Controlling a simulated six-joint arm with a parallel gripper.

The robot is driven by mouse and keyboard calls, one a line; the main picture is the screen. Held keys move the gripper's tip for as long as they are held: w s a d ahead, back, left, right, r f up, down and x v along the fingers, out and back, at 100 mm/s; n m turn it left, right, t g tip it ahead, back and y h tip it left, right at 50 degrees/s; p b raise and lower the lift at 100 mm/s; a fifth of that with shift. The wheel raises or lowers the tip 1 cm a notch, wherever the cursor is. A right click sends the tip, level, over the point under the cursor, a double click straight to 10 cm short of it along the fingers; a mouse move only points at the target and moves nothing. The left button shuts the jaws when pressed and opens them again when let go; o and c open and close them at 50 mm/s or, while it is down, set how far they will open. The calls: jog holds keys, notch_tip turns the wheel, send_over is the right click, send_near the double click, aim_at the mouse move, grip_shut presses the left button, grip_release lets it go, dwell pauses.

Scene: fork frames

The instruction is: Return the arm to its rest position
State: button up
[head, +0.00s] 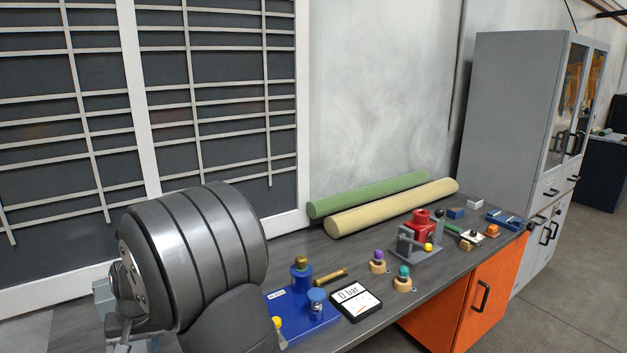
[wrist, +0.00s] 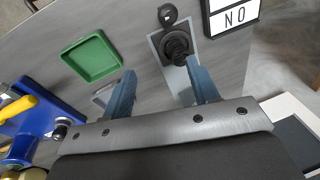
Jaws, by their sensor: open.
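My gripper (wrist: 160,70) shows in the wrist view with its two blue fingers spread wide and nothing held between them. Beyond the fingers is a grey plate (wrist: 157,42) with a black knob (wrist: 177,45), which lies near the right fingertip. I cannot tell how far the fingers are above the surface. In the head view my dark grey arm fills the lower left, and my fingers cannot be made out there.
In the wrist view a green tray (wrist: 92,58) and a blue fixture (wrist: 38,117) with a yellow handle (wrist: 20,106) lie left. In the head view the bench (head: 385,318) holds a blue block (head: 300,318), a "0 bar" display (head: 355,300), a red-and-grey vise (head: 420,235) and two rolls (head: 395,207).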

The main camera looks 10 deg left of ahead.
jog(key=a+f+n+t, duration=0.1)
jog(key=f+n, duration=0.1)
jog(key=f, duration=0.1)
jog(key=a+f+n+t+y, duration=0.1)
jog(key=a+f+n, duration=0.1)
jog(key=f+n, duration=0.1)
jog(key=a+f+n+t, duration=0.1)
jog(key=f+n, duration=0.1)
jog(key=f, duration=0.3)
jog(key=shift+s+a, duration=0.15)
jog(key=shift+s, duration=0.05)
jog(key=shift+s+a+f+n+t+y, duration=0.15)
jog(key=shift+s+a+f+n+y, duration=0.1)
jog(key=shift+f+n, duration=0.15)
jog(key=shift+s+a+f+n+t+y, duration=0.15)
jog(key=shift+f+n+y, duration=0.1)
jog(key=shift+n, duration=0.25)
jog(key=shift+o, duration=0.4)
